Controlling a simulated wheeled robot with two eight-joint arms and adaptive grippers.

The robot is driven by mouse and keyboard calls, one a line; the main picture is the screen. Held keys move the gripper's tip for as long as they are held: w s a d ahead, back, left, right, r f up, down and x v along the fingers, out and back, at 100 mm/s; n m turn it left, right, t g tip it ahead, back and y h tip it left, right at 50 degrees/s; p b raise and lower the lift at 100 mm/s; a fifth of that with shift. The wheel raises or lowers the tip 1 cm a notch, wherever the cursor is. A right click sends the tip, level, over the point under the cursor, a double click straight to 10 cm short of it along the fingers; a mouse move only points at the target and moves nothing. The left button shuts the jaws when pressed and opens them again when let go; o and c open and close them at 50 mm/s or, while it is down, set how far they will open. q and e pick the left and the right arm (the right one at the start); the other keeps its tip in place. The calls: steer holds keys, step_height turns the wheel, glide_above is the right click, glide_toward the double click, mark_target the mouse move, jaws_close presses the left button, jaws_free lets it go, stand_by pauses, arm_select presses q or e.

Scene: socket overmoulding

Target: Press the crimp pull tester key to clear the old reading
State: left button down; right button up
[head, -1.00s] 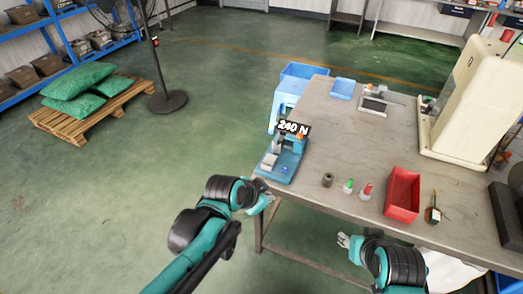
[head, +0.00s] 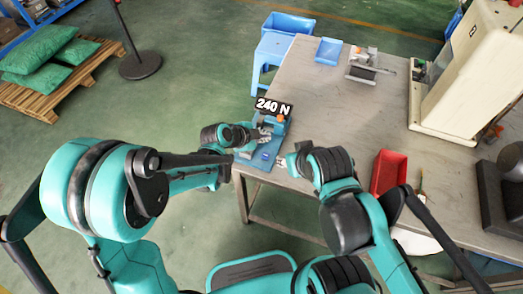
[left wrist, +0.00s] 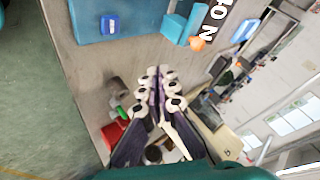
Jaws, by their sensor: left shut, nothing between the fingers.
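The crimp pull tester (head: 262,152) is a blue device at the table's near left corner. Its black display (head: 274,106) reads 240 N. A small blue key (head: 265,156) sits on the front part of its base; it also shows in the left wrist view (left wrist: 109,25). My left gripper (head: 259,136) is at the tester's left side, over its middle and partly covering it. In the left wrist view its fingers (left wrist: 160,75) are together and empty, apart from the key. My right gripper (head: 284,163) is just right of the tester's front; its fingers are too small to read.
A red bin (head: 389,172) stands on the table (head: 325,108) behind my right arm. A blue tray (head: 329,51), a small device (head: 366,70) and a big cream machine (head: 465,75) are farther back. The table's middle is clear.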

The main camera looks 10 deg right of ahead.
mark_target(264, 157)
arm_select(q)
steer(key=shift+f, duration=0.1)
step_height(264, 157, down, 8)
steer(key=b, duration=0.6)
steer(key=shift+f+b, duration=0.3)
steer(key=shift+b, duration=0.2)
stand_by(0.9)
steer(key=shift+f+b, duration=0.4)
steer(key=shift+b, duration=0.05)
steer(key=shift+f+b, duration=0.5)
steer(key=shift+b, duration=0.05)
stand_by(0.5)
steer(key=shift+r, duration=0.15)
steer(key=shift+r+p, duration=0.7)
steer(key=shift+r, duration=0.1)
